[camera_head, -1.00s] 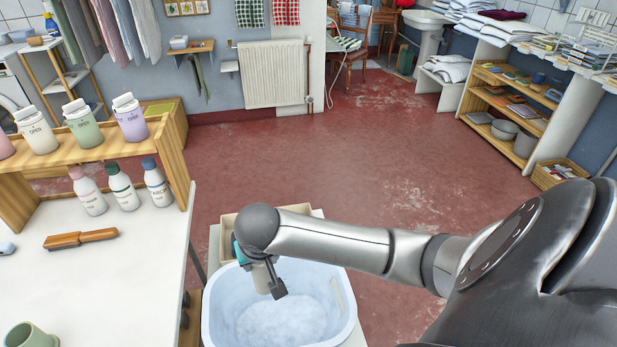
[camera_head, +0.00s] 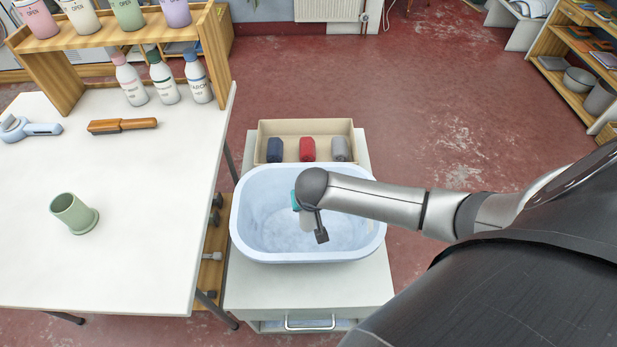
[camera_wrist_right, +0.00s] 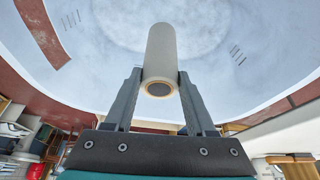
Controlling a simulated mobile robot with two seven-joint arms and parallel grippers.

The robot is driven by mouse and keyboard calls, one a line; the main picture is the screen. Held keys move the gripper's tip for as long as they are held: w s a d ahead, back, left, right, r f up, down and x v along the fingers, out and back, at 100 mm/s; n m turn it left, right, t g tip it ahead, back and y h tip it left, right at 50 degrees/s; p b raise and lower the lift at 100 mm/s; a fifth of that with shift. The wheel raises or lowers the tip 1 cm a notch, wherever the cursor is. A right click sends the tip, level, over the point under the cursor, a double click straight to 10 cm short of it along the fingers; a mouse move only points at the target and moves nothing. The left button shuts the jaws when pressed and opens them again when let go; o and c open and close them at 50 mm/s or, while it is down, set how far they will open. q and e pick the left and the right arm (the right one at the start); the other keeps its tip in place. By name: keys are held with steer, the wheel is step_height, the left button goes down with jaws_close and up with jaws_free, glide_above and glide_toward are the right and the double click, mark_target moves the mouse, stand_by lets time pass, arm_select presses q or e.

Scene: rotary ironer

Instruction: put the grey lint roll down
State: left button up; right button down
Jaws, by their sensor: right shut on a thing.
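My right gripper (camera_head: 313,225) is shut on a pale grey lint roll (camera_head: 306,220), with its arm coming in from the right. In the right wrist view the roll (camera_wrist_right: 163,52) is a plain cylinder with a brown core at its near end, held between the two dark fingers (camera_wrist_right: 160,85). The roll is over the light blue basin (camera_head: 262,250). The basin's pale inside (camera_wrist_right: 235,45) fills much of the wrist view behind it. I cannot tell how far the roll is above the bottom. My left gripper is not in view.
The basin stands on a white cabinet (camera_head: 250,290). Behind it a beige tray (camera_head: 268,128) holds navy, red and grey rolls. At left, a white table (camera_head: 150,230) carries a green cup (camera_head: 74,214), a brush (camera_head: 122,126) and several bottles under a wooden shelf. The table front is clear.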

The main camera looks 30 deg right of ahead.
mark_target(308, 215)
step_height(308, 215, down, 4)
steer(key=shift+b, duration=0.75)
steer(key=shift+f, duration=0.15)
steer(key=shift+c, duration=1.2)
jaws_free()
